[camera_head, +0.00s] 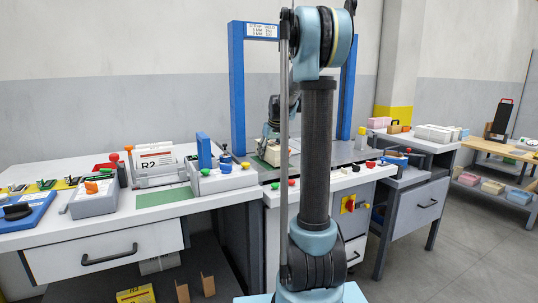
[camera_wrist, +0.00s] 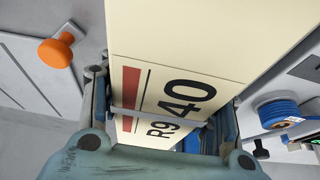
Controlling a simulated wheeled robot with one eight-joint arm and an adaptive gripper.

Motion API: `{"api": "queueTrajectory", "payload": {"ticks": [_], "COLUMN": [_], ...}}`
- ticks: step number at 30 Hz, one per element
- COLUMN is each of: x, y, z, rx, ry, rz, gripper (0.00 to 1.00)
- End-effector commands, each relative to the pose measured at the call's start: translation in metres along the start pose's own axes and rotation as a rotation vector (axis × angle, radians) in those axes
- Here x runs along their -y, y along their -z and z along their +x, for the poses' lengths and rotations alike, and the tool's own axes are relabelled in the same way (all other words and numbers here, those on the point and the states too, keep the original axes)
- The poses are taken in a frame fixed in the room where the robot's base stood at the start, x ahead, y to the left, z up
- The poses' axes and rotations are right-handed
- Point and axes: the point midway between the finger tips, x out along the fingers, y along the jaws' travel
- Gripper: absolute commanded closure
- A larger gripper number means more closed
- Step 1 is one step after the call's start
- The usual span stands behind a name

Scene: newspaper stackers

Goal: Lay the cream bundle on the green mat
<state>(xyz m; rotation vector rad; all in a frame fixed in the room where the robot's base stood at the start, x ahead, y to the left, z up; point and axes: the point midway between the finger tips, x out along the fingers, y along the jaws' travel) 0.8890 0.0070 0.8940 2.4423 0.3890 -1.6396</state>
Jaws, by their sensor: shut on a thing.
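The cream bundle (camera_wrist: 195,40), with a red bar and black "R940" print, fills the middle of the wrist view. A narrow grey band crosses it. My gripper (camera_wrist: 160,112) is shut on the bundle, with a finger on each side. In the head view the cream bundle (camera_head: 283,153) shows small under my gripper (camera_head: 270,143) within the blue frame, partly hidden by my arm. I cannot tell whether it touches the surface below. A green mat (camera_head: 165,197) lies bare on the white bench to the left, in front of a bundle marked R2 (camera_head: 155,160).
A blue upright frame (camera_head: 238,90) surrounds my gripper's area. A grey box with a blue block (camera_head: 204,150) stands between the mat and the frame. A grey unit with an orange knob (camera_head: 93,197) stands left of the mat. Bundles (camera_head: 437,133) lie at the right.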

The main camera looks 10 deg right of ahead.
Motion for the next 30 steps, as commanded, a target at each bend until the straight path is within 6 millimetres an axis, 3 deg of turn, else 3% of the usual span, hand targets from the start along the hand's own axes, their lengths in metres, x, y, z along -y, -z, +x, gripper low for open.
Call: {"api": "queueTrajectory", "payload": {"ticks": [23, 24, 27, 30], "x": [-0.0009, -0.0008, -0.0009, -0.0009], "y": [-0.0035, -0.0035, -0.0036, -0.0037], "z": [0.0089, 0.0088, 0.0088, 0.0089], "rx": [-0.001, -0.001, 0.000, 0.000], "ry": [0.000, 0.000, 0.000, 0.000], "rz": [0.001, 0.001, 0.001, 0.001], "gripper": [1.00, 0.37, 0.20, 0.20]}}
